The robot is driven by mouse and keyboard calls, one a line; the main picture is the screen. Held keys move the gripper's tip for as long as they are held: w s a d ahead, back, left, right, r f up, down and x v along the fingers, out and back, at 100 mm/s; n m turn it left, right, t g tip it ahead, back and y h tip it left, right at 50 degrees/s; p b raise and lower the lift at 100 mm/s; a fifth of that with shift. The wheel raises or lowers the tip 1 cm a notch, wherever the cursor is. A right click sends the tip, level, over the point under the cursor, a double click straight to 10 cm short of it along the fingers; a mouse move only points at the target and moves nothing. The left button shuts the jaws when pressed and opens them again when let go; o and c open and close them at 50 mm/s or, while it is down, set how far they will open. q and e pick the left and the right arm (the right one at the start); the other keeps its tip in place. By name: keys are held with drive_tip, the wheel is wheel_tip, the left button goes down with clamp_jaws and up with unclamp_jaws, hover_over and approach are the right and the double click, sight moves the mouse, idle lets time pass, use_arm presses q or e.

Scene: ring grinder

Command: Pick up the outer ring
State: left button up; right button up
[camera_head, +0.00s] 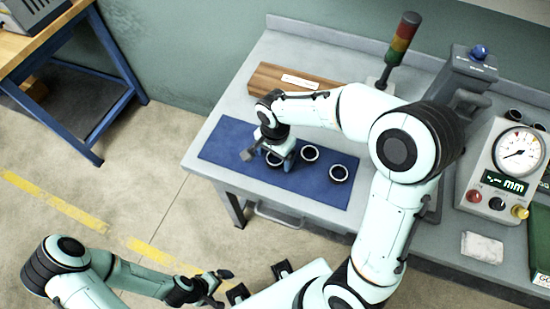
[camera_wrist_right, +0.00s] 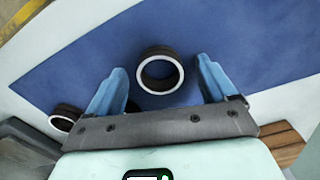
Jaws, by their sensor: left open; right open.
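Three dark rings with pale rims show on the blue mat (camera_head: 235,145) in the head view. One ring (camera_head: 273,159) is partly hidden under my right gripper (camera_head: 278,156), a second ring (camera_head: 310,153) lies just right of it, and a third ring (camera_head: 339,173) is further right. I cannot tell by looks which is the outer ring. In the right wrist view, a ring (camera_wrist_right: 160,72) lies between the open blue fingers, with no visible contact. Another ring (camera_wrist_right: 65,118) is at the left, partly hidden. My left gripper (camera_head: 221,288) is open and empty, away from the bench.
A wooden block with a label (camera_head: 268,84) lies behind the mat. A signal tower (camera_head: 402,45) stands at the back. A dial gauge unit (camera_head: 508,160), a white cloth (camera_head: 482,247) and a green box (camera_head: 540,240) are at the right. The mat's left end is clear.

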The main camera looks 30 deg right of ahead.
drive_tip(key=shift+c, duration=0.3)
drive_tip(key=c, duration=1.1)
drive_tip(key=shift+r, duration=0.15)
drive_tip(key=shift+c, duration=0.2)
